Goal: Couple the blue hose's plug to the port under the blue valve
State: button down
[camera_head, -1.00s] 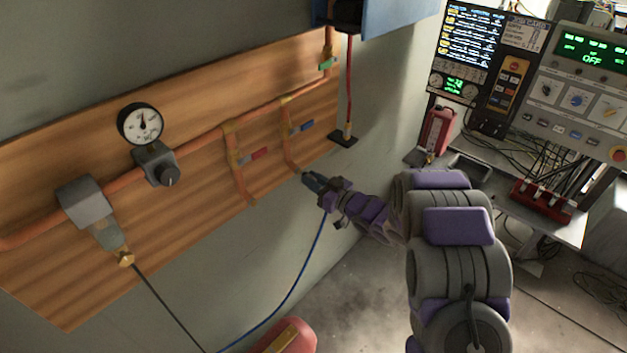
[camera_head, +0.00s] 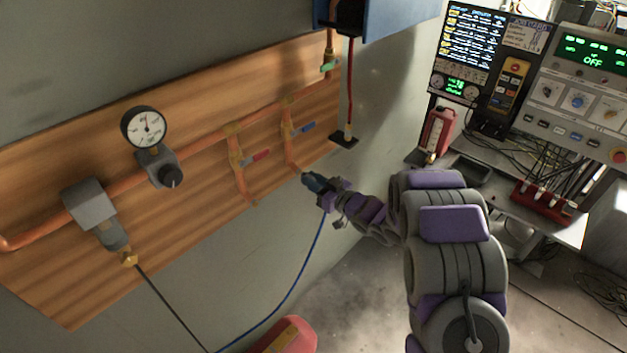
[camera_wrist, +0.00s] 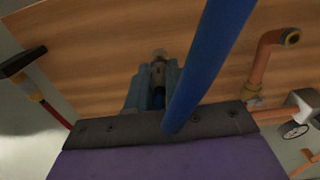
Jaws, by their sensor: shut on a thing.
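The blue-handled valve (camera_head: 303,129) sits on a copper pipe on the wooden board. The pipe under it bends outward to the port (camera_head: 296,170). My gripper (camera_head: 312,180) is at this pipe end, its fingertips touching or almost touching it. In the wrist view, my teal fingers (camera_wrist: 153,85) are shut on the plug (camera_wrist: 158,74), of which only a dark strip shows. A pale round end (camera_wrist: 160,54) shows just past the fingertips; I cannot tell whether plug and port are joined. The blue hose (camera_head: 303,270) hangs from my gripper, and crosses the wrist view (camera_wrist: 210,60).
The red-handled valve (camera_head: 255,157) and its pipe are left of the blue one. A gauge (camera_head: 145,128) is farther left.

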jog(key=shift+w+a, duration=0.2)
jog(key=shift+a, duration=0.05)
jog(key=c, duration=0.9)
grip_release()
jog(key=shift+c, duration=0.2)
